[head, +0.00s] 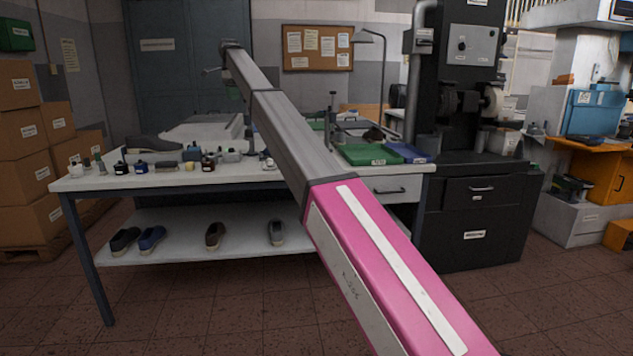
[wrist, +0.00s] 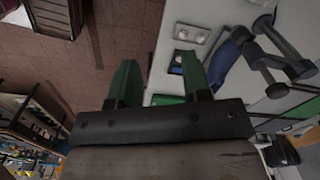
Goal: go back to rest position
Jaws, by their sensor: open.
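My gripper (wrist: 159,78) shows in the wrist view with its two green fingers apart and nothing between them. Floor tiles and the pale edge of the workbench (wrist: 158,62) lie beyond the fingers. In the head view my arm, pink near me and grey further out, stretches from the lower right up to the left over the workbench (head: 75,183). Its far end is high above the back of the bench, and the fingers cannot be made out there.
Small bottles (head: 193,153), a green tray (head: 368,154) and a blue tray (head: 411,152) stand on the bench. Shoes (head: 151,238) lie on its lower shelf. A black machine (head: 465,110) stands right, stacked cartons (head: 22,130) left. The front floor is clear.

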